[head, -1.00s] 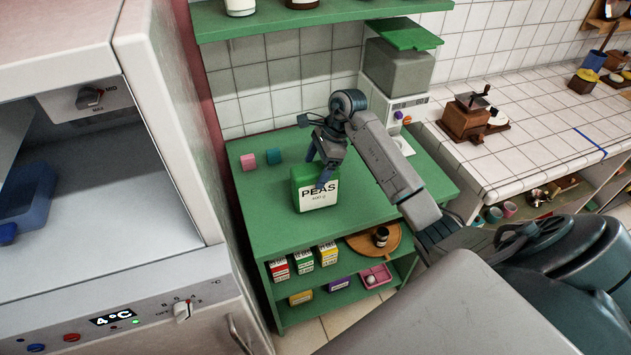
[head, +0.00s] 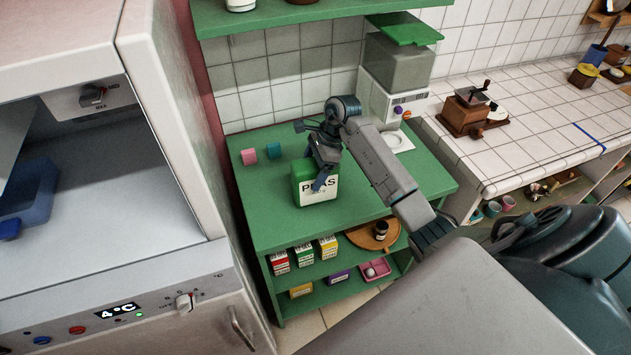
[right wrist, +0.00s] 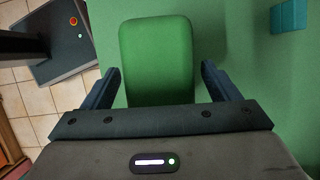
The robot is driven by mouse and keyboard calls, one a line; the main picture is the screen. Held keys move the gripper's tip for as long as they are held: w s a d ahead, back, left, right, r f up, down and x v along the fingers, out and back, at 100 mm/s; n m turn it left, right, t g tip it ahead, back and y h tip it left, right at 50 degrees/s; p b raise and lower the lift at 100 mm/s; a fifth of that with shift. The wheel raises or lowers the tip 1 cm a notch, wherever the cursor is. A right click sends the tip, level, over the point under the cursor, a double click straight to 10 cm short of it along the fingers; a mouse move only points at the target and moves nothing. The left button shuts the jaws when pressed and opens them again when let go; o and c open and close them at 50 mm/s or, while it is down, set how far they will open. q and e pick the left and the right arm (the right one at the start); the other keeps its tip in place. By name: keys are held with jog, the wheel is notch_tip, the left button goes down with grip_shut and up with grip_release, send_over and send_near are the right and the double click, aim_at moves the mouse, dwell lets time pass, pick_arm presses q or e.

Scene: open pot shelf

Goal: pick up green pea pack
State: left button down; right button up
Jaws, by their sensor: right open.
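The green pea pack (head: 303,187), with a white label reading PEAS, stands upright on the green shelf top. My right gripper (head: 322,178) is over the pack from above and hides part of its label. In the right wrist view the pack's green top (right wrist: 157,62) lies between the two fingers of my right gripper (right wrist: 160,85). The fingers are spread, with a visible gap on each side of the pack. My left gripper is not in view.
A grey-and-green machine (head: 397,75) stands at the back right. A white fridge (head: 165,110) borders the left. The shelf's front left is clear.

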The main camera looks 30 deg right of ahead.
jog(key=shift+f+b, duration=0.15)
jog(key=shift+b, duration=0.15)
jog(key=shift+c, duration=0.4)
jog(key=c, duration=1.7)
